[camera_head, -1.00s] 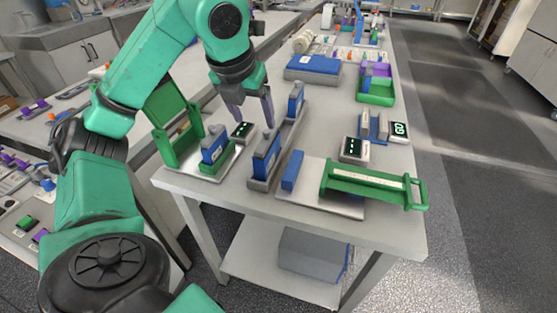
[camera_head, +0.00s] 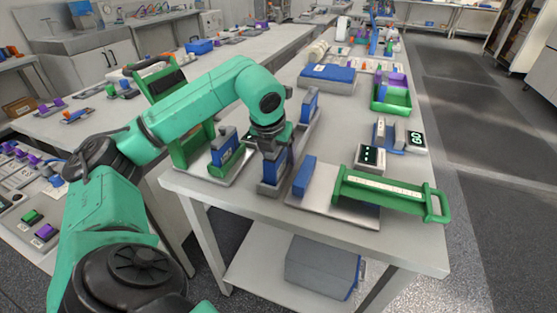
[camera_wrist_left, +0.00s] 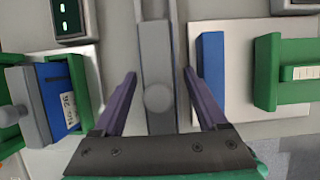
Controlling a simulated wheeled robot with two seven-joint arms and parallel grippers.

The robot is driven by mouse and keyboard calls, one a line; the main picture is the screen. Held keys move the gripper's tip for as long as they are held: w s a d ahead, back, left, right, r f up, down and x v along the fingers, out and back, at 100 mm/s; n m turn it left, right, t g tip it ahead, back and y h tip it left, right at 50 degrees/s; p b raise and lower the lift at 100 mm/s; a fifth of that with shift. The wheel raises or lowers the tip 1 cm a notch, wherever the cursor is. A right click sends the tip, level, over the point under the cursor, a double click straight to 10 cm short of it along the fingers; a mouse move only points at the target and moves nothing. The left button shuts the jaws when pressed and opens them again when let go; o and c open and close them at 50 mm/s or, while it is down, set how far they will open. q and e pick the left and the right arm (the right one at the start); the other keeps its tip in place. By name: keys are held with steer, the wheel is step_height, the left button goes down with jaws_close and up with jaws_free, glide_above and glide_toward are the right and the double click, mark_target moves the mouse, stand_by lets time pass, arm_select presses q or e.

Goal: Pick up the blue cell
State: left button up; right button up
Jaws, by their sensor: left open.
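A blue cell (camera_head: 276,168) with a grey top stands upright in the near end of a long grey tray (camera_head: 294,150). A second blue cell (camera_head: 310,104) stands at the tray's far end. My left gripper (camera_head: 271,150) points down over the near cell. In the left wrist view its two purple fingers (camera_wrist_left: 160,75) are spread, with a grey top surface (camera_wrist_left: 158,97) between them and no clear grip on it. The fingertips are largely hidden in the head view. Another blue cell (camera_head: 224,150), labelled in the wrist view (camera_wrist_left: 62,98), sits in the left green fixture. My right gripper is not in view.
Right of the tray, a blue block (camera_head: 304,177) and a green handled fixture (camera_head: 385,190) sit on a metal plate. A display box (camera_head: 370,158) stands behind them. A blue case (camera_head: 327,77) and a green bin (camera_head: 390,104) are farther back.

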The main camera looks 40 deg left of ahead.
arm_select(q)
jaws_close()
steer(key=shift+r, duration=0.1)
stand_by(1.2)
